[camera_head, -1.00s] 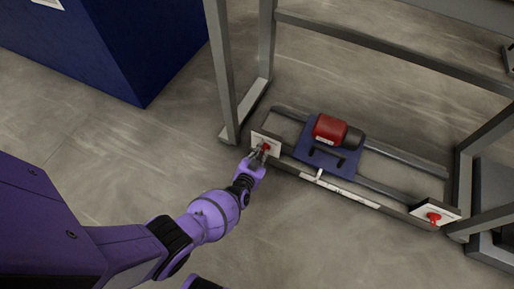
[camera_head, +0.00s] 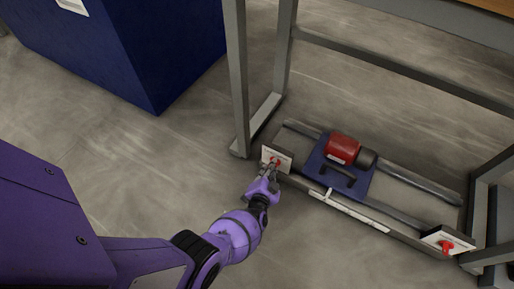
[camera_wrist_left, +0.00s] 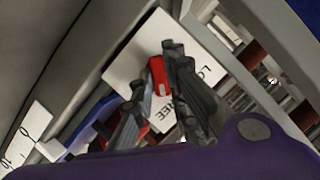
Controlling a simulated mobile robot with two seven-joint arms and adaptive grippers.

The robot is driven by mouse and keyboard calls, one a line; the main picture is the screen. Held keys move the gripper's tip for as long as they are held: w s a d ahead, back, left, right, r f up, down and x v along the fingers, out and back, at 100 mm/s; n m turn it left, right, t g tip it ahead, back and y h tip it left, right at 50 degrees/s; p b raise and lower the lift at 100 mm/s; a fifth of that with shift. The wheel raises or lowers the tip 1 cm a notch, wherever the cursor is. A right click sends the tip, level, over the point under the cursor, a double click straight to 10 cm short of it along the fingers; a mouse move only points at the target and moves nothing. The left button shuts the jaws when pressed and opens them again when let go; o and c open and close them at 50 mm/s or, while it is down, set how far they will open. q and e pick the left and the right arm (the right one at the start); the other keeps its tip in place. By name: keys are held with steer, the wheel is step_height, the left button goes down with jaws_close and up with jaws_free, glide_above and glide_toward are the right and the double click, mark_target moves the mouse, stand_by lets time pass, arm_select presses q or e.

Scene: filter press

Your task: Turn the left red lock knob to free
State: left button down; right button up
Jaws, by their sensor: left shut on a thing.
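The left red lock knob (camera_head: 276,162) sits on a white plate (camera_head: 283,153) at the left end of the low frame under the stand. My left gripper (camera_head: 271,172) is at this knob and shut on it. In the left wrist view the red knob (camera_wrist_left: 160,75) shows between the dark fingers (camera_wrist_left: 152,85), in front of a white plate (camera_wrist_left: 142,48) with partly covered lettering. The knob's exact turn is hard to read, as the fingers hide part of it. My right gripper is not in view.
A second red knob (camera_head: 446,246) sits on a white plate at the frame's right end. Between them a red motor (camera_head: 342,149) rests on a blue plate (camera_head: 325,171) with a black handle. A grey leg (camera_head: 237,75) stands close to the left knob. A blue cabinet (camera_head: 150,45) is at upper left.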

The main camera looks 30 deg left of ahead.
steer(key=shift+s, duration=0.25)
